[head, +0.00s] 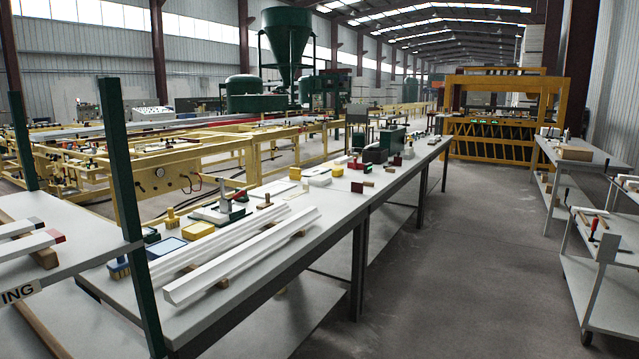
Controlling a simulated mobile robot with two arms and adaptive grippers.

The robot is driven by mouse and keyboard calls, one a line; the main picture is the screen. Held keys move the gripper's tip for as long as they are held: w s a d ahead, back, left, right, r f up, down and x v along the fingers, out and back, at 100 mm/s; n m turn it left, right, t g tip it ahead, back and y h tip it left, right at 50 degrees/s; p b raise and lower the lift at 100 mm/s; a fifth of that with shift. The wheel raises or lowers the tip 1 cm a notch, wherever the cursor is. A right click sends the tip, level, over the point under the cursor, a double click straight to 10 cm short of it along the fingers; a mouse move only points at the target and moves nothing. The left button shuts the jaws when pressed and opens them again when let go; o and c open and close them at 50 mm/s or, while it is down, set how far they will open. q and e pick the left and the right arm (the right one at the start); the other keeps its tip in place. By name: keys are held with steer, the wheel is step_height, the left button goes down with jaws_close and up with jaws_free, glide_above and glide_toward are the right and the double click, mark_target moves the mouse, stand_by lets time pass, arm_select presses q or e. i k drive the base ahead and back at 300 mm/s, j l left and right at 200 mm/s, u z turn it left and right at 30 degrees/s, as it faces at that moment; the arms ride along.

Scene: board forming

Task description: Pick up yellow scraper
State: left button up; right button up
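Several small yellow items lie on the long grey workbench (255,283). They include a yellow block (198,230) near the left end, an upright yellow brush-like piece (172,217) behind it, and a yellow flat block (320,179) farther along. A thin yellow upright piece (295,173) and a small yellow piece (337,170) are close to that block. They are too small for me to tell which one is the yellow scraper. Neither of my grippers is in view.
Two long white mouldings (245,262) lie on wooden supports along the bench's front. A green post (124,180) and a grey side table (85,245) stand at near left. Carts (612,258) stand at right. The aisle floor (450,260) is clear.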

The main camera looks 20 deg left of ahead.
mark_target(294, 173)
steer(key=u, duration=4)
steer(key=i+j, duration=0.2)
steer(key=i, duration=0.3)
steer(key=i+j+u, duration=0.1)
steer(key=i, duration=0.4)
steer(key=i+j+u, duration=0.1)
steer(key=i, duration=0.4)
steer(key=i+l+z, duration=0.25)
steer(key=i+z, duration=0.75)
steer(key=i, duration=0.15)
steer(key=i+j+z, duration=0.3)
steer(key=i+z, duration=0.3)
steer(key=i, duration=0.65)
steer(key=i+z, duration=0.1)
steer(key=i, duration=0.65)
steer(key=i+j, duration=0.2)
steer(key=i, duration=0.55)
steer(key=i+l+z, duration=0.2)
steer(key=z, duration=0.2)
steer(key=i+z, duration=1.05)
steer(key=z, duration=0.15)
steer(key=i+j+z, duration=0.2)
steer(key=z, duration=0.2)
steer(key=i+l+z, duration=0.2)
steer(key=i+z, duration=0.2)
steer(key=i, duration=0.65)
steer(key=i+j+z, duration=0.1)
steer(key=i+z, duration=0.35)
steer(key=i, duration=0.55)
